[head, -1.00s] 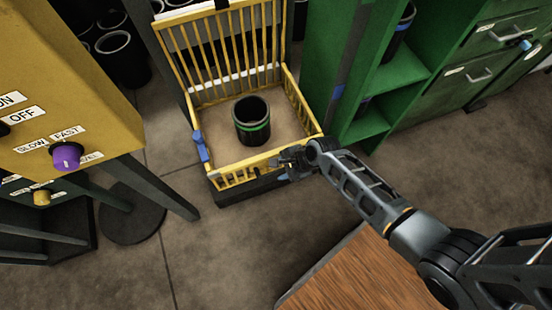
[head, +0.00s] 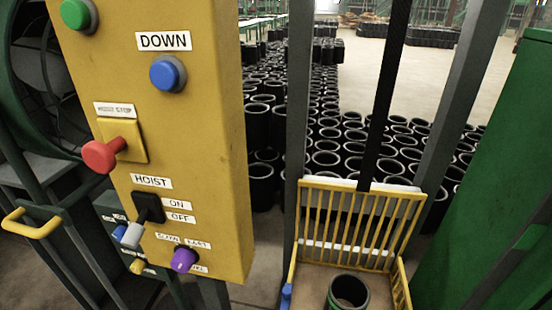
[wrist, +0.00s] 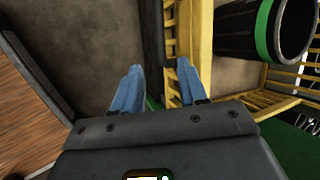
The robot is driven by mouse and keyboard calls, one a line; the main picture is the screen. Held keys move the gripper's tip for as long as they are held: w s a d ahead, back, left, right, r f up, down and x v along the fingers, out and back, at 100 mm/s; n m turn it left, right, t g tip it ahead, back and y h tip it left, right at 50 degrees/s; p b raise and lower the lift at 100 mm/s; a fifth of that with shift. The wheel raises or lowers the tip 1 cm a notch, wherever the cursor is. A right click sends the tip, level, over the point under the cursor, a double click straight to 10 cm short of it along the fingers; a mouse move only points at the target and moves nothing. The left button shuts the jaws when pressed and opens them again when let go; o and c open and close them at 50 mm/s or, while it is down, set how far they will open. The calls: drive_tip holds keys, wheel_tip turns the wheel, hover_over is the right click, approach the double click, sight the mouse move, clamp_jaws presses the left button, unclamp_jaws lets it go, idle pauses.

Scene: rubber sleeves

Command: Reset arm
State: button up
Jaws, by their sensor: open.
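My gripper (wrist: 157,88) shows in the wrist view with its two blue fingers apart and nothing between them. A yellow cage rail (wrist: 196,45) passes close beyond the right finger; I cannot tell if they touch. A black sleeve with a green band (wrist: 262,30) lies to the upper right there, apart from the fingers. In the head view the same sleeve (head: 348,292) stands in the yellow cage (head: 355,222) at the bottom edge.
A yellow control panel (head: 215,110) with buttons, a red stop knob and a hoist switch fills the left. Green cabinet sides (head: 500,150) stand at the right. Many black sleeves (head: 325,160) cover the floor behind the cage. A wooden surface (wrist: 30,120) is left in the wrist view.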

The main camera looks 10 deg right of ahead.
drive_tip(key=s+d+r+n+t+h+p, duration=0.1)
drive_tip(key=s+d+r+n+t+h, duration=0.25)
drive_tip(key=s+r+n, duration=0.9)
drive_tip(key=s+a+r+n+t, duration=0.2)
drive_tip(key=s+r, duration=0.1)
drive_tip(key=r, duration=0.6)
drive_tip(key=s+a+r+n+t+p, duration=0.1)
drive_tip(key=s+a+r+n+t, duration=0.1)
drive_tip(key=r, duration=0.8)
drive_tip(key=s+a+r+n+t, duration=0.2)
drive_tip(key=s+a+r+n, duration=0.1)
drive_tip(key=r, duration=0.7)
drive_tip(key=s+a+y, duration=0.1)
drive_tip(key=s, duration=0.1)
drive_tip(key=shift+s+p, duration=0.3)
drive_tip(key=shift+s, duration=0.05)
